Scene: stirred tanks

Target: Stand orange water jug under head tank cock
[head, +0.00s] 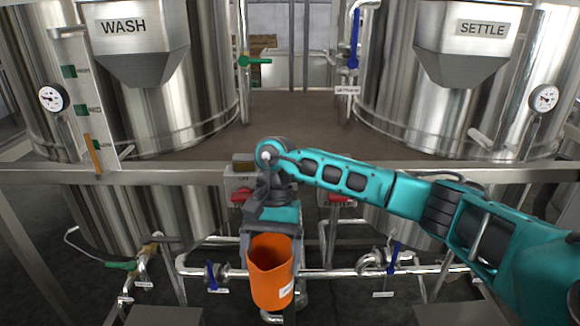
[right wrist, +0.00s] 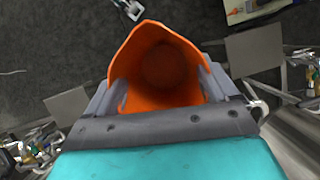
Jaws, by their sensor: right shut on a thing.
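The orange water jug (head: 270,283) hangs upright below my right wrist in the head view, with a small white label on its side. My right gripper (head: 271,248) is shut on it, one finger on each side near the rim. In the right wrist view the jug (right wrist: 160,50) is seen from above, open and apparently empty, between the grey fingers (right wrist: 160,90). The jug is in front of the pipes. I cannot tell which cock belongs to the head tank. My left gripper does not show.
Below run pipes (head: 340,271) with blue-handled valves (head: 211,277). A green-handled cock (head: 122,265) is at lower left.

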